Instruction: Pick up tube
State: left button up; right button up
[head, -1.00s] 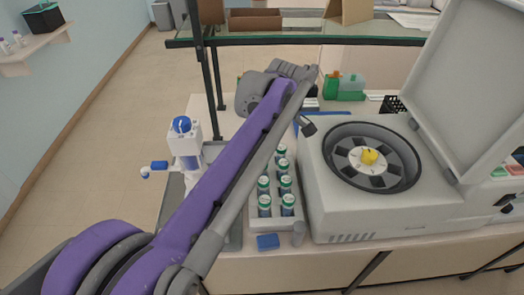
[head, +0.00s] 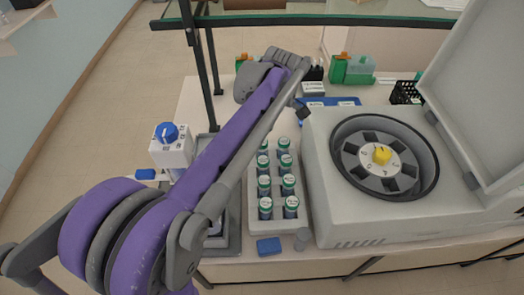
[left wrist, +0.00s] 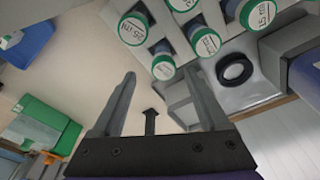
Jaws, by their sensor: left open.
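Several tubes with green-rimmed white caps stand upright in a light grey rack (head: 278,234). One tube (head: 291,206) is at the rack's near right corner. In the left wrist view several labelled tube caps show along the top, including one tube cap (left wrist: 133,28) at the upper left. My left gripper (left wrist: 160,92) is open, with nothing between its two fingers. The caps lie beyond its fingertips, apart from them. In the head view my left arm reaches over the rack's left side, and its gripper end is at the rack's far end. My right gripper is not in view.
A centrifuge (head: 330,215) with its lid raised stands right of the rack. A blue block (head: 268,246) and a small grey cylinder (head: 302,239) sit in front of the rack.

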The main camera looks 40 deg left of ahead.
aim_at(262, 152)
pick_arm(q)
jog(key=f, duration=0.5)
jog(key=shift+s+a, duration=0.3)
jog(key=shift+c, duration=0.3)
grip_shut()
